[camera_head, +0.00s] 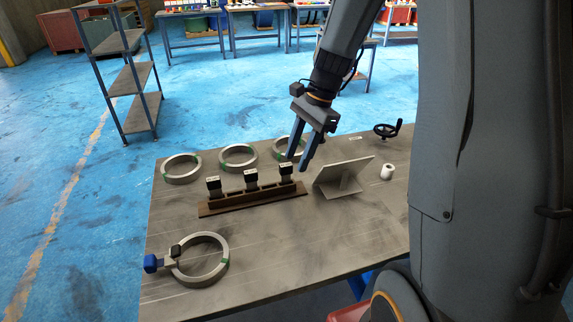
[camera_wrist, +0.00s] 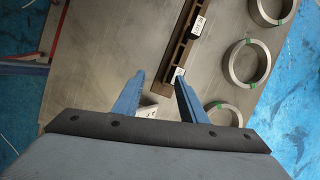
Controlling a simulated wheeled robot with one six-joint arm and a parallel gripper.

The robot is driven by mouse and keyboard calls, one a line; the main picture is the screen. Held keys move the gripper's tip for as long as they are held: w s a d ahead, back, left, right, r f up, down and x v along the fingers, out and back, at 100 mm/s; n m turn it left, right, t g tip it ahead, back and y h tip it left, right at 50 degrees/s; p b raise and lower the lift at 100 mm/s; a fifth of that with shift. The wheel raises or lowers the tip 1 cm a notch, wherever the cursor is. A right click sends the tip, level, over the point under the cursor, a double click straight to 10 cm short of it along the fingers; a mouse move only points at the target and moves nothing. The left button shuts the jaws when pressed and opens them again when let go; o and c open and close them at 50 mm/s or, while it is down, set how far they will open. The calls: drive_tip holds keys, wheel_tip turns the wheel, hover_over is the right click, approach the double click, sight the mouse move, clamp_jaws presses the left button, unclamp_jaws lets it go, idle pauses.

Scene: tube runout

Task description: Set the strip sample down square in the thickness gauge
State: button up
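I cannot pick out a strip sample for certain. A dark brown rack (camera_head: 250,199) with upright blocks stands mid-table; it also shows in the wrist view (camera_wrist: 176,48). I cannot tell whether it is the thickness gauge. A blue-ended clamp-like tool (camera_head: 152,264) sits at the left rim of a front metal ring (camera_head: 225,268); it may be the gauge. My gripper (camera_head: 297,163) is above the table, near the rack's right end and left of a tilted plate (camera_head: 345,171). In the wrist view my gripper (camera_wrist: 160,77) has its fingers apart, with nothing seen held.
Several metal rings with green marks, such as the left one (camera_head: 183,181), lie behind the rack. A white roll (camera_head: 387,173) and a black handwheel (camera_head: 387,131) stand at the right. The table's front middle is clear. A grey shelf (camera_head: 133,80) stands beyond the table.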

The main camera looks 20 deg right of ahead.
sight(287, 165)
drive_tip(key=shift+w+a+f+m+y+p, duration=0.15)
drive_tip(key=shift+w+a+f+m+p, duration=0.35)
drive_tip(key=shift+f, duration=0.5)
drive_tip(key=shift+w+a+f+m+y+p, duration=0.1)
drive_tip(key=shift+w+a+f+m+p, duration=0.3)
drive_tip(key=shift+f, duration=0.6)
drive_tip(key=shift+w+a+f+m+y+p, duration=0.15)
drive_tip(key=shift+w+a+f+m+p, duration=0.15)
drive_tip(key=shift+w+f+m+p, duration=0.5)
drive_tip(key=shift+s+f+n+b, duration=0.1)
drive_tip(key=shift+f+n+b, duration=0.1)
drive_tip(key=shift+n+b, duration=0.15)
clamp_jaws()
